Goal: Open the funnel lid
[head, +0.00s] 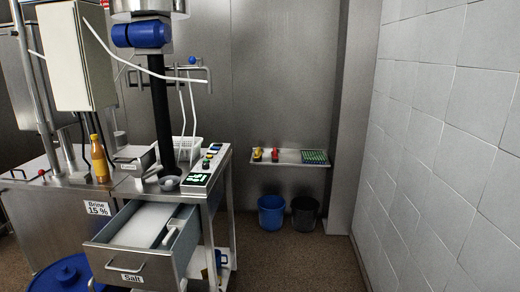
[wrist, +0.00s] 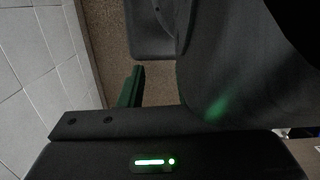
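A round steel vessel (head: 150,12) sits above a blue motor (head: 145,35) in the head view. Its top is cut off by the picture's edge, so I cannot see a lid or tell for certain that this is the funnel. My gripper (wrist: 132,86) shows only in the wrist view, as one dark green finger on a black bar. The other finger is not clear, so I cannot tell how far it is open. No lid shows near the finger, and I see nothing held.
An open drawer labelled Salt (head: 133,268) holds white salt and a scoop. A yellow bottle (head: 99,158) stands on the brine cabinet (head: 50,230). A wall shelf (head: 290,163), a blue bucket (head: 271,212) and a black bucket (head: 305,214) are at the back. Floor right of the drawer is clear.

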